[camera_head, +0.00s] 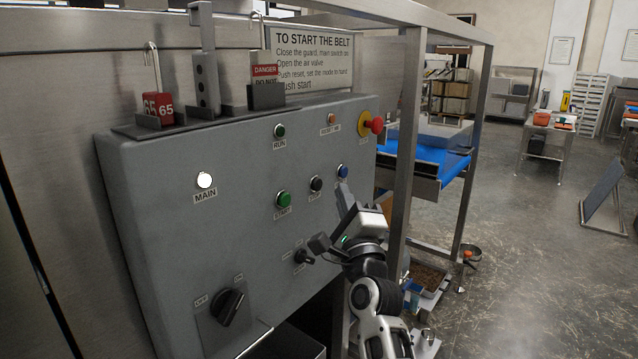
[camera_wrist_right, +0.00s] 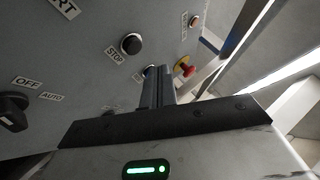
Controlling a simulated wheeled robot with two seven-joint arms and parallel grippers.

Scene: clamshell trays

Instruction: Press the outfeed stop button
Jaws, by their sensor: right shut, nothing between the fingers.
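The grey control panel (camera_head: 150,220) carries a black button (camera_head: 316,183) right of the green START button (camera_head: 283,198). In the right wrist view the black button (camera_wrist_right: 131,44) is labelled STOP and is uncovered. A blue button (camera_head: 342,171) is to its right. My right gripper (camera_head: 343,190) is shut and empty, its fingers pointing at the panel just below the blue button. In the right wrist view the fingertips (camera_wrist_right: 157,72) partly cover a button right of STOP. I cannot tell whether they touch the panel. My left gripper is not in view.
A red mushroom button (camera_head: 376,125) on yellow sits at the panel's upper right. A mode switch (camera_head: 302,257) and a large black knob (camera_head: 229,305) are lower down. A steel frame post (camera_head: 406,150) stands right of the panel, close to my right arm. A blue conveyor (camera_head: 430,160) is beyond.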

